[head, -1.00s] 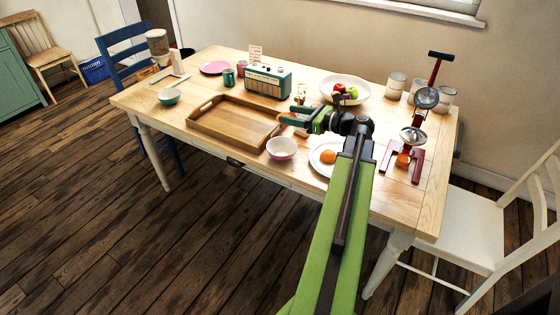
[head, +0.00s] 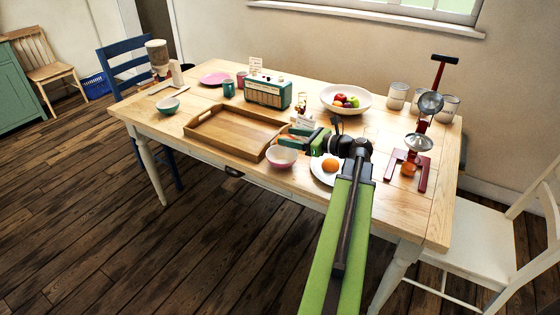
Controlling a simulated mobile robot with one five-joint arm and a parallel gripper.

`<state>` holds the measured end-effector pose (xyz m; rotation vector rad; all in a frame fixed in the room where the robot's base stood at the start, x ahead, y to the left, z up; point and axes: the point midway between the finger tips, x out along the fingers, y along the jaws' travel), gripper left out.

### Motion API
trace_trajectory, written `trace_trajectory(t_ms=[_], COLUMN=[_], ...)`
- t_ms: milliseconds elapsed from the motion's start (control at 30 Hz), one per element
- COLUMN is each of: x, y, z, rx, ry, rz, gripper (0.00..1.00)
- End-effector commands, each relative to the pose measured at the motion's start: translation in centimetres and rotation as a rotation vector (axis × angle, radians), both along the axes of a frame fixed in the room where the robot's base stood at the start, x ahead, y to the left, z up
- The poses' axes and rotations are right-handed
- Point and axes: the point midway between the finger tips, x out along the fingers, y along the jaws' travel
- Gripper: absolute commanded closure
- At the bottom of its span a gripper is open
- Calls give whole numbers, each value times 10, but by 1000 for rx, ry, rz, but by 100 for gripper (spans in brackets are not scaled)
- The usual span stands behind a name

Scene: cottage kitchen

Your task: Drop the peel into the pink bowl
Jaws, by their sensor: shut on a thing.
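The pink bowl (head: 281,159), pale inside and pink outside, stands upright near the table's front edge, just right of the wooden tray. My gripper (head: 285,137), with green and dark parts, reaches in from the right. Its tips are close to the bowl's far rim in the picture, apparently above the table; the exact height is hard to tell. It is shut on the peel, which is too small and covered to make out clearly. The inside of the bowl is only partly visible.
A wooden tray (head: 205,120) lies left of the bowl and a white plate with an orange (head: 331,165) right of it. A teal radio (head: 267,92) and a fruit bowl (head: 327,98) stand behind. A red press (head: 414,160) stands at the right.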

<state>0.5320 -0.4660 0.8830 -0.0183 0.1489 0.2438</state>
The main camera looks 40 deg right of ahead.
Motion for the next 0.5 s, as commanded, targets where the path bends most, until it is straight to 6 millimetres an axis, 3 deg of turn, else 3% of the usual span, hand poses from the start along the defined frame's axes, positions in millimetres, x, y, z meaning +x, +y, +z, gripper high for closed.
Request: trace_trajectory(t_ms=[33,200,500], x=[0,0,-1], y=[0,0,-1], z=[1,0,1], rx=[0,0,0], ry=[0,0,0], rz=[0,-1,-1], gripper=[41,18,18])
